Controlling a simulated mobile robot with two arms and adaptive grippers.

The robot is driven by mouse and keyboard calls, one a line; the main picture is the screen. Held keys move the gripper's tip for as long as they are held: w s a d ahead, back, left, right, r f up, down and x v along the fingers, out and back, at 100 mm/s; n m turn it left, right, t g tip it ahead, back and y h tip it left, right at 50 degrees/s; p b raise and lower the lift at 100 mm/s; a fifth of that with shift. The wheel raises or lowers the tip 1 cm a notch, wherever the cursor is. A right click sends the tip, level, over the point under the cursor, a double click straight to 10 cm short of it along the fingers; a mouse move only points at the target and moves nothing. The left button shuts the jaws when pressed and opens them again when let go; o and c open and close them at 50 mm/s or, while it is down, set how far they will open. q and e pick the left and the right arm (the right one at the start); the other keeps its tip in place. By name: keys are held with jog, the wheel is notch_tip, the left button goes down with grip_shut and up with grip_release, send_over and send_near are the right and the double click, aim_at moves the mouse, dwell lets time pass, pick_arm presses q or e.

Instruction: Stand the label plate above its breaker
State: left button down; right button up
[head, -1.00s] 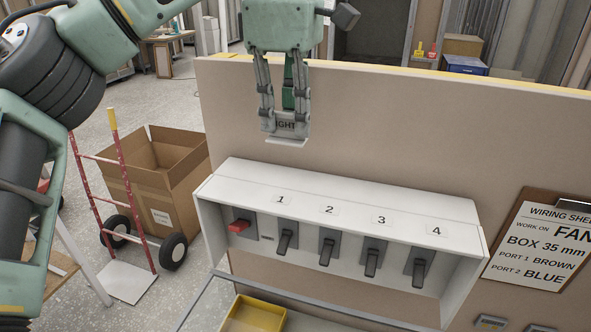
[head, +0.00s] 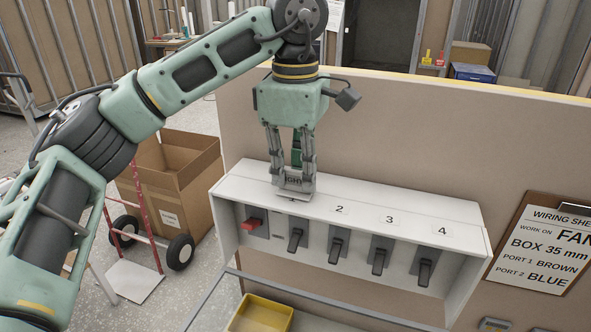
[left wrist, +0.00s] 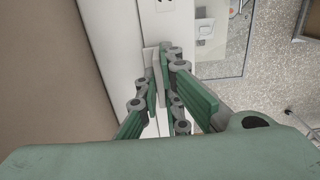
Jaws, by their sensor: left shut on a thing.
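My left gripper (head: 293,178) is shut on the label plate (head: 293,194), a small grey plate with a wider foot. Its dark lettering is partly covered by the fingers; "IGH" shows. The plate is upright, over the top of the white breaker box (head: 370,208) at number 1, which it mostly hides. I cannot tell whether its foot touches the box. In the left wrist view the plate (left wrist: 150,58) sits between the fingertips. Below on the box front are black breaker levers, the one under 1 (head: 295,240) nearest the plate. My right gripper is not in view.
Numbers 2 (head: 339,209), 3 and 4 mark the box top to the right. A red switch (head: 252,224) is at the box's left end. A tan panel (head: 420,140) stands behind. A wiring sheet (head: 543,245) hangs right; a yellow tray (head: 262,314) lies below.

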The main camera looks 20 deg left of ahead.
pick_arm(q)
jog(key=shift+f, duration=0.2)
jog(key=c, duration=2.3)
grip_release()
jog(key=o, duration=0.4)
jog(key=shift+c, duration=0.2)
jog(key=shift+w+r, duration=0.1)
jog(key=shift+r, duration=0.1)
notch_tip(320, 180, up, 12)
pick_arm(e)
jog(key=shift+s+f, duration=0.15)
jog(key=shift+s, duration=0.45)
